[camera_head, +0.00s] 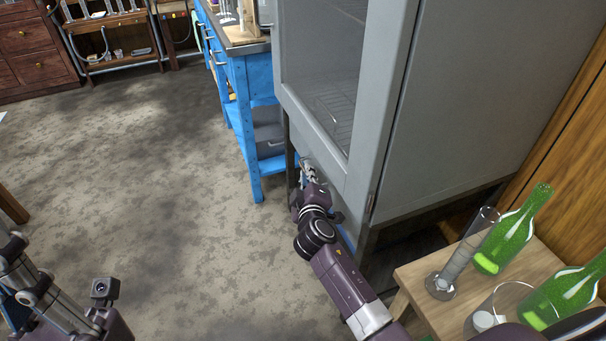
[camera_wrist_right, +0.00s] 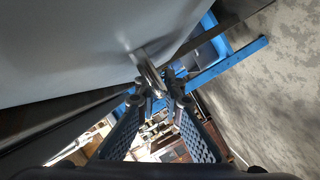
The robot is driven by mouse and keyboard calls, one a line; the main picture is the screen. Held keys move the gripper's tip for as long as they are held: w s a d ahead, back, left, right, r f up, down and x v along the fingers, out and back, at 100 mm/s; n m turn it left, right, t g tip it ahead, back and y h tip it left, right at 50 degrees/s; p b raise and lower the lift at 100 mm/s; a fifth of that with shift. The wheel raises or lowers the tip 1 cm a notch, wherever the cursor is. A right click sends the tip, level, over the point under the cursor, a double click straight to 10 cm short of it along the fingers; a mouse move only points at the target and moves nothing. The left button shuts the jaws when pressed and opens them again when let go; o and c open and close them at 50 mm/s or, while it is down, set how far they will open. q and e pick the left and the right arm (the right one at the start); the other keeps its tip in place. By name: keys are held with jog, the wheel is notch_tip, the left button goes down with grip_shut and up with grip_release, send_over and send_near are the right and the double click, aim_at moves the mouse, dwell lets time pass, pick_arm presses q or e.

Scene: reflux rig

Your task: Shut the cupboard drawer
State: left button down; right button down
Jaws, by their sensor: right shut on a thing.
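The grey cupboard (camera_head: 440,115) with a glass door stands at right of centre on a dark base frame. My right gripper (camera_head: 307,170) is low at its front left edge. In the right wrist view, my right gripper (camera_wrist_right: 160,92) is shut on a metal handle (camera_wrist_right: 148,72) beside a grey surface (camera_wrist_right: 75,50). My arm and gripper hide much of the cupboard's lower front, so I cannot tell how far any drawer stands out. Part of my left arm shows at the bottom left; its jaws cannot be made out clearly.
A blue bench (camera_head: 250,85) stands just behind the cupboard. A wooden stool (camera_head: 430,295) at the bottom right bears green bottles (camera_head: 515,230) and a glass cylinder (camera_head: 462,262). The grey floor (camera_head: 150,170) to the left is clear. Wooden drawers (camera_head: 35,50) stand far back left.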

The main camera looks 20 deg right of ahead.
jog(key=c, duration=2.3)
grip_release()
jog(key=shift+d, duration=0.3)
jog(key=shift+s+a, duration=0.15)
jog(key=shift+s, duration=0.15)
jog(key=v, duration=1.1)
jog(key=shift+s+r, duration=0.15)
jog(key=shift+r, duration=0.05)
jog(key=shift+a, duration=0.1)
